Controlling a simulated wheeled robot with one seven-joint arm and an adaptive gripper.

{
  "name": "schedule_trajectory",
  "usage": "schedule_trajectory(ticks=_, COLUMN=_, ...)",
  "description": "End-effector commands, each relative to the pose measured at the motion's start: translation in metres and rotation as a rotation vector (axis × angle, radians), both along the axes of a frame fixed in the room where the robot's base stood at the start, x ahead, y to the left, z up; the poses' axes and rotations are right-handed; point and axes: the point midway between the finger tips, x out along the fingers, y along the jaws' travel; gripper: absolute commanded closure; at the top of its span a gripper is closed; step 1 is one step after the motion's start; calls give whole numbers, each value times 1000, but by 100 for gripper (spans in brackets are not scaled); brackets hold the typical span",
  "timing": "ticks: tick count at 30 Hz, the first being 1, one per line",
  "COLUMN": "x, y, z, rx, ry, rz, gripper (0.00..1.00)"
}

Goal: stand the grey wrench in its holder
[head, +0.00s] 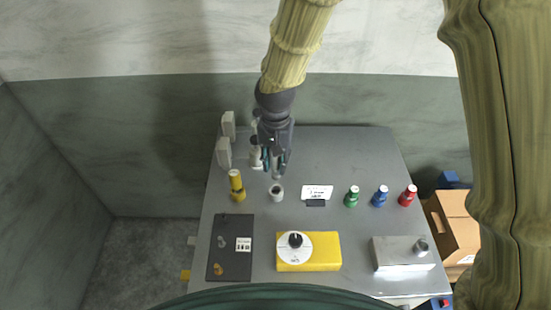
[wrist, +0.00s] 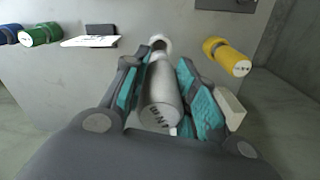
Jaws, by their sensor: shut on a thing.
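My gripper (wrist: 160,92) is shut on the grey wrench (wrist: 162,100), a grey cylinder-shaped body with lettering on its near end, held between the teal finger pads in the wrist view. Its narrow far end points at a pale round holder (wrist: 160,42). In the head view the holder (head: 276,193) stands on the grey bench with a dark opening on top, and my gripper (head: 277,172) is just behind it. The fingers mostly hide the wrench there. I cannot tell whether the wrench's tip touches the holder.
A white card (head: 317,191) lies between. In front are a dark board (head: 230,255), a yellow dial box (head: 325,252) and a metal box (head: 395,257).

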Motion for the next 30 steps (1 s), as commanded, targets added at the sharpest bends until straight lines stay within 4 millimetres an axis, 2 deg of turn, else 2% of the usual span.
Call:
schedule_trajectory(ticks=4, x=1, y=0, z=0, rx=0, ry=2, rz=-1, gripper=100)
schedule_trajectory(ticks=24, x=1, y=-1, z=-48, rx=0, ry=1, rz=-2, gripper=100)
schedule_trajectory(ticks=30, x=2, y=0, z=-57, rx=0, ry=0, rz=-2, gripper=100)
